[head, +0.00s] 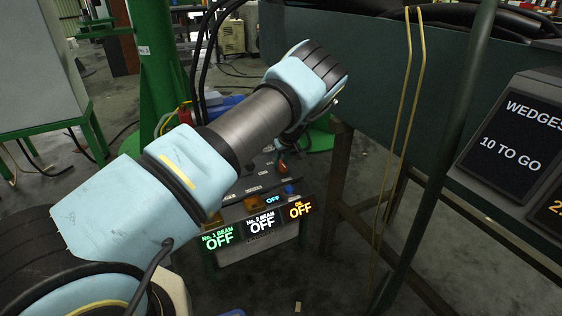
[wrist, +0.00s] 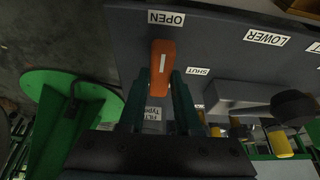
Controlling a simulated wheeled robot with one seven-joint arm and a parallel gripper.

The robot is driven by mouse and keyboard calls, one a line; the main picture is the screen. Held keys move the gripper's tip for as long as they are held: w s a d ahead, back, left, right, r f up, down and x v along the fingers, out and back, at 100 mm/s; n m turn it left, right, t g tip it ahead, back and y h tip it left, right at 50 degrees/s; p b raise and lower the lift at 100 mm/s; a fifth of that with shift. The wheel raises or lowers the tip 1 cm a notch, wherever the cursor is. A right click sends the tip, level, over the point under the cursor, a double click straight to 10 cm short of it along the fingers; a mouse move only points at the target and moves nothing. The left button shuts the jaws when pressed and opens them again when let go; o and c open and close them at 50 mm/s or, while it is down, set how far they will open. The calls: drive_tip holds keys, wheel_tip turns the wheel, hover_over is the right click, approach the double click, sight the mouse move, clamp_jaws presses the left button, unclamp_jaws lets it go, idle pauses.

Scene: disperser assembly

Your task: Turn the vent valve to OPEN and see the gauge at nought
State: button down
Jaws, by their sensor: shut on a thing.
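The vent valve's orange handle (wrist: 161,62) shows in the wrist view, with a white line along it. It points up the picture at the OPEN label (wrist: 166,18); the SHUT label (wrist: 198,71) is off to its right. My gripper (wrist: 160,86) has a dark green finger on each side of the handle and is shut on it. In the head view my arm reaches over the control box, and I cannot make out the fingers. I cannot make out a gauge in either view.
The control box has lit displays (head: 262,222) reading OFF. In the wrist view a grey lever (wrist: 240,95) with a dark knob lies to the right, near the LOWER label (wrist: 267,38). A dark green bench (head: 400,90) and a pole stand to the right of my arm.

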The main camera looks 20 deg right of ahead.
drive_tip(key=c, duration=0.6)
unclamp_jaws()
drive_tip(key=p+v, duration=0.1)
drive_tip(key=v, duration=0.9)
drive_tip(key=shift+r+p, duration=0.35)
drive_tip(key=shift+p, duration=0.05)
drive_tip(key=shift+s, duration=0.1)
